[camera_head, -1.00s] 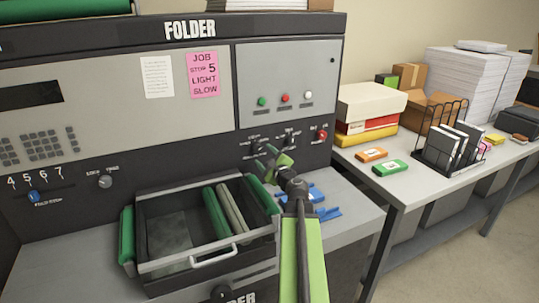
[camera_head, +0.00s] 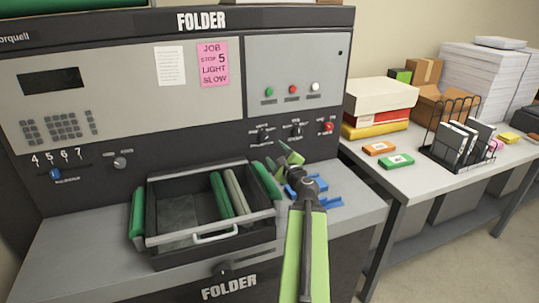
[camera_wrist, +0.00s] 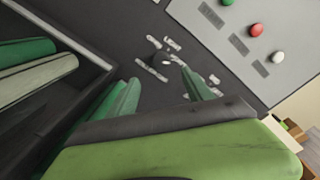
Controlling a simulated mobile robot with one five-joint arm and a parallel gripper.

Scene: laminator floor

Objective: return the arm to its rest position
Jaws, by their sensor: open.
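My gripper (camera_head: 287,160), with green fingers, is raised above the right end of the folder's grey ledge, in front of the dark control panel. It is open and nothing shows between its fingers. My arm reaches up to it from the bottom of the head view, bent at a dark joint. In the wrist view, my gripper (camera_wrist: 160,92) points towards the dark panel with its knobs, and its green body fills the lower part. The folder (camera_head: 120,30) stands upright behind the ledge.
A dark tray (camera_head: 170,255) with a green roller (camera_head: 220,195) and a grey roller (camera_head: 237,190) sits left of my arm. Blue pieces (camera_head: 328,202) lie close beside the arm. A side table (camera_head: 410,185) at right holds boxes, paper and a wire rack (camera_head: 430,152).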

